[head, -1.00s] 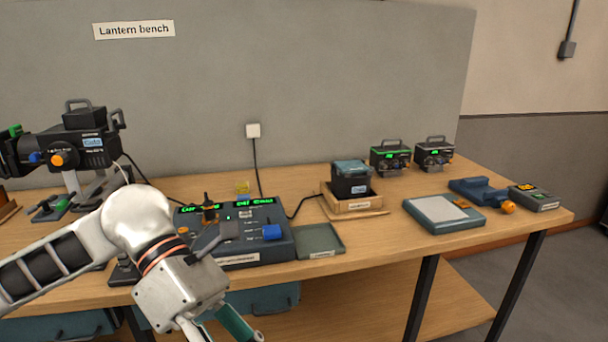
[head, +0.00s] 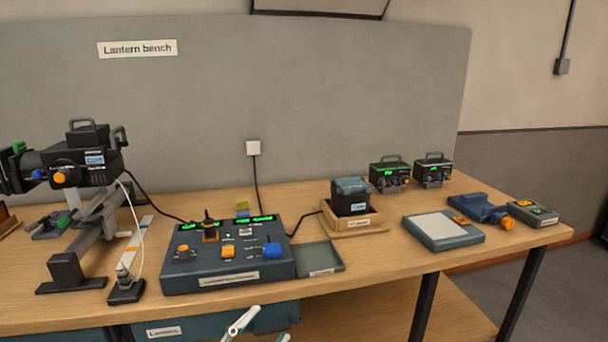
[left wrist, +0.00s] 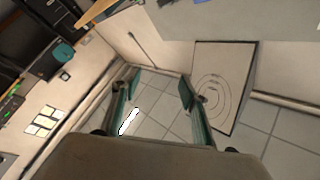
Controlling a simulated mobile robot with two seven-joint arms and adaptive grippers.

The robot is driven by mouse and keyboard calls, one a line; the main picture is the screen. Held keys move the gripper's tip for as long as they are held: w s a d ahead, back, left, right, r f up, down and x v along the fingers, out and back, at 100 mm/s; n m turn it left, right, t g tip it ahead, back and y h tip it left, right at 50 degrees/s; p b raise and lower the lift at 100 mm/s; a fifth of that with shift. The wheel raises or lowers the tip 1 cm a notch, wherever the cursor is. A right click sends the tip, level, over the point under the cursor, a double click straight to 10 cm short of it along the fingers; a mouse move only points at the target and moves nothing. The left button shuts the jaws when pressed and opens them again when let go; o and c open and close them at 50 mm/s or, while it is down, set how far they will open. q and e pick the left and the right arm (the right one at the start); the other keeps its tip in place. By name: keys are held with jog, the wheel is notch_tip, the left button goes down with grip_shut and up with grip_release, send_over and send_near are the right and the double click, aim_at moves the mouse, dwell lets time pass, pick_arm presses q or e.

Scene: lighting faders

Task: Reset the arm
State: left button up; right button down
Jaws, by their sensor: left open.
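My left gripper (head: 254,326) shows only in part at the bottom edge of the head view, in front of and below the bench edge. Its arm is out of the picture. In the left wrist view its two green-padded fingers (left wrist: 157,92) are spread apart with nothing between them; floor tiles show beyond. The lighting console (head: 228,275) sits on the bench with green displays, an orange knob, an orange fader cap (head: 228,252) and a blue fader cap (head: 271,250). My right gripper is in neither view.
The wooden bench (head: 380,258) holds a black lantern (head: 75,158) at left, a shallow green tray (head: 322,262), a boxed dark unit (head: 350,197), two small meters at the back and a grey pad (head: 443,230) at right. Drawers hang under the bench.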

pick_arm(q)
jog(key=s+a+f+n+g+y, duration=0.1)
jog(key=s+a+f+n+y, duration=0.25)
jog(key=f, duration=0.55)
jog(key=s+a+f+n+g+y, duration=0.15)
jog(key=a+f+n+y, duration=0.25)
jog(key=f, duration=0.6)
jog(key=s+a+f+n+g+y, duration=0.3)
jog(key=s+a+f+n+g, duration=0.1)
jog(key=s+f, duration=0.7)
notch_tip(320, 180, down, 3)
jog(key=shift+s+a+r, duration=0.2)
jog(key=shift+s+a, duration=0.2)
jog(key=shift+a, duration=0.1)
